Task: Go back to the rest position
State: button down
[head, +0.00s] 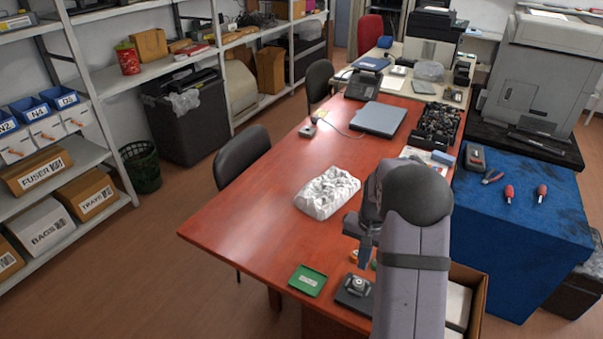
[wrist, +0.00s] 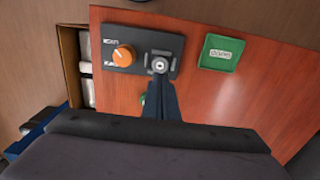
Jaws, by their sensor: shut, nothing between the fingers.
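My gripper (head: 366,264) points down over the near end of the red-brown table (head: 240,222). In the wrist view its dark fingers (wrist: 160,82) are together, with nothing seen between them. The fingertips appear just in front of a round metal key switch (wrist: 160,63) on a dark control panel (wrist: 143,36); I cannot tell whether they touch it. An orange knob (wrist: 123,55) sits left of the switch. In the head view the panel (head: 343,299) is near the table's front edge, partly hidden by my arm.
A green square tray (head: 307,280) lies beside the panel. A crumpled white bag (head: 327,192) lies farther back on the table. An open cardboard box (wrist: 70,62) stands beyond the table edge. A blue-covered table (head: 530,235) with tools is at right.

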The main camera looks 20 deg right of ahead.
jog(key=s+a+f+n+g+y, duration=0.15)
jog(key=s+a, duration=0.25)
jog(key=s, duration=0.4)
jog(key=s+a+f+n+g+h, duration=0.1)
jog(key=s+a+n, duration=0.25)
jog(key=s, duration=0.35)
jog(key=s+a+r+n, duration=0.2)
jog(key=s+a+r, duration=0.4)
jog(key=s+a, duration=0.1)
jog(key=w+a+r+n+t, duration=0.2)
jog(key=w+a+r+t, duration=0.1)
notch_tip(320, 180, down, 49)
jog(key=b, duration=4.9)
jog(key=c, duration=2.4)
grip_release()
jog(key=shift+s+a+g, duration=0.1)
jog(key=shift+g, duration=0.15)
jog(key=shift+c, duration=0.2)
